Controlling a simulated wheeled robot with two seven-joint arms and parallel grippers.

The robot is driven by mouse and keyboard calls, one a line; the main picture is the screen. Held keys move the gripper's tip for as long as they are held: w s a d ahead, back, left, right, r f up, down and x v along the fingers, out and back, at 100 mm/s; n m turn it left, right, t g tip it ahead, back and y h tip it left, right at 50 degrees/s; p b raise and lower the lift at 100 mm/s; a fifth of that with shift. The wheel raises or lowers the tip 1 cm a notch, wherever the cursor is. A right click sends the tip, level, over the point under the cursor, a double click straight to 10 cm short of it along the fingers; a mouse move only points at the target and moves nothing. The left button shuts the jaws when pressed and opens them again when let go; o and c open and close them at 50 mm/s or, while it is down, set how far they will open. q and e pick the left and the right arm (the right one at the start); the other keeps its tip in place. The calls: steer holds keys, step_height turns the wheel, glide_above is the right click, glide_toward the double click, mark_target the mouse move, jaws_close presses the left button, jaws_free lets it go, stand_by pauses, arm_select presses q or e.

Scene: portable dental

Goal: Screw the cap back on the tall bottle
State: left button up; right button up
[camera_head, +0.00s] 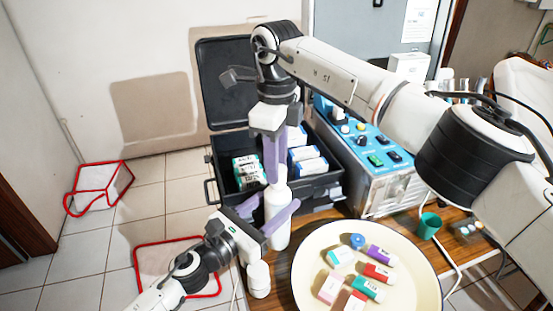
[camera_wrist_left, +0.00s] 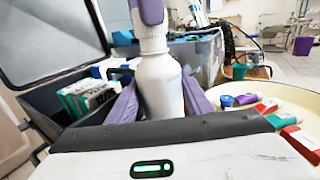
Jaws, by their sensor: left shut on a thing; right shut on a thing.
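The tall white bottle (camera_head: 278,232) stands upright, and it also fills the middle of the left wrist view (camera_wrist_left: 160,88). My left gripper (camera_head: 280,217) is shut around the bottle's body from the side, with a purple finger on either side. My right gripper (camera_head: 277,176) reaches down from above and is shut on the white cap (camera_wrist_left: 152,44) at the bottle's top. The cap sits at the neck in line with the bottle. The fingers partly hide it, and I cannot tell how tightly it is seated.
A shorter white bottle (camera_head: 259,281) stands below my left gripper. A round cream tray (camera_head: 312,246) with several coloured boxes is to the right. Behind are an open black case (camera_head: 219,160) and a blue device (camera_head: 378,171).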

steer(key=shift+f, duration=0.55)
stand_by(0.4)
